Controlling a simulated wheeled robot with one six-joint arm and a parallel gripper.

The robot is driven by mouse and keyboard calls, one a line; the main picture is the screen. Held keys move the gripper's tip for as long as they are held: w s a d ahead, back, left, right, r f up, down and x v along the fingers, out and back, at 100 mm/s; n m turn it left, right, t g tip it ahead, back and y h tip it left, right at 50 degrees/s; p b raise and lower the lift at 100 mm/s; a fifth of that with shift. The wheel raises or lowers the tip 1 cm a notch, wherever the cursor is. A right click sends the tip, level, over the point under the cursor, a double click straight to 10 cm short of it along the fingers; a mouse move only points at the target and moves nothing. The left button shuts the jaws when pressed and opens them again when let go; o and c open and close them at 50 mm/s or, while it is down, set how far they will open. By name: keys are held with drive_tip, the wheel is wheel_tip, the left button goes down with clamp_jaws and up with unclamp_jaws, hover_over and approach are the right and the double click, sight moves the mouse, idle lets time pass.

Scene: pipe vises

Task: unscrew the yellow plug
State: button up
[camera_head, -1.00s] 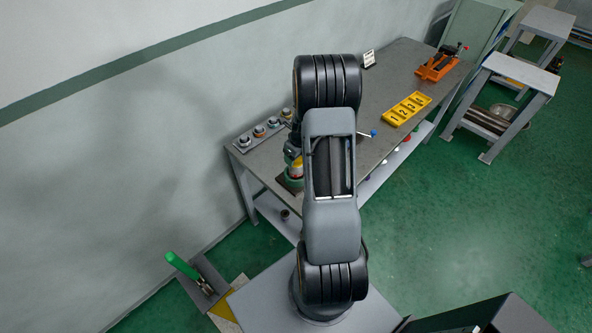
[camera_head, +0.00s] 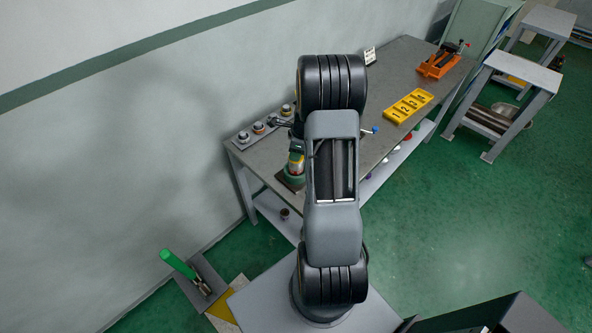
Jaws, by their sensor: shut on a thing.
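The yellow plug (camera_head: 296,157) shows as a small yellow patch at the near left end of the bench, just left of my arm. It sits above a green vise (camera_head: 292,179), with a bit of red below the yellow. My gripper (camera_head: 297,146) is mostly hidden behind my arm; a dark and grey part of it shows directly over the plug. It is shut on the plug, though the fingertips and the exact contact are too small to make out.
A grey strip with several round fittings (camera_head: 258,128) lies along the wall side of the bench (camera_head: 395,75). A yellow numbered tray (camera_head: 408,106), a blue-ended rod (camera_head: 375,130) and an orange vise (camera_head: 439,64) are farther along.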

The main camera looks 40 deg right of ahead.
drive_tip(key=n+g, duration=0.1)
drive_tip(key=n, duration=0.4)
drive_tip(key=shift+b, duration=0.35)
drive_tip(key=shift+n+y, duration=0.3)
drive_tip(key=shift+n, duration=1)
drive_tip(key=n+g, duration=0.1)
drive_tip(key=n, duration=0.2)
drive_tip(key=n+g+b, duration=0.1)
drive_tip(key=n, duration=0.5)
drive_tip(key=shift+n, duration=0.3)
drive_tip(key=n+h, duration=0.1)
drive_tip(key=n, duration=0.3)
drive_tip(key=shift+n+g, duration=0.3)
